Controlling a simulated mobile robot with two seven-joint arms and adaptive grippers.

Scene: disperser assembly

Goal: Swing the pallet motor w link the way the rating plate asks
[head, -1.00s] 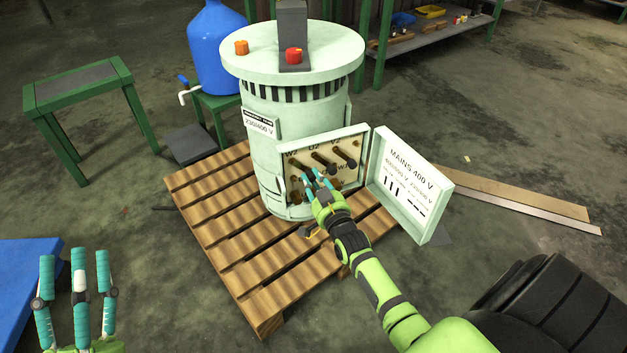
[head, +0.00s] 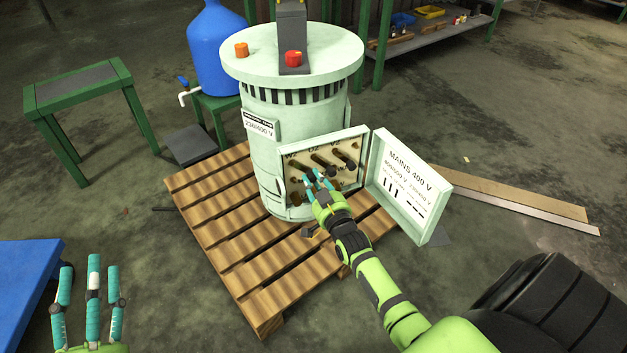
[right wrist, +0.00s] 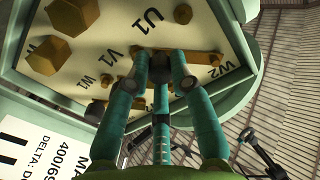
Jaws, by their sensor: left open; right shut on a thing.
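The pale green motor (head: 300,112) stands upright on the wooden pallet (head: 212,216). Its rating plate (head: 258,127) reads 230/400 V. The open terminal box (head: 350,150) faces me with rows of posts and links. U1, V1 and W1 marks also show there. My left gripper (head: 92,300) is open and empty at the lower left, away from the motor.
The open lid (head: 410,185) reads MAINS 400 V with link diagrams and stands right of the box. A blue bottle (head: 215,50) on a green stand is behind left. A green table (head: 80,88) and blue surface (head: 25,280) lie left. Planks (head: 515,198) lie right.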

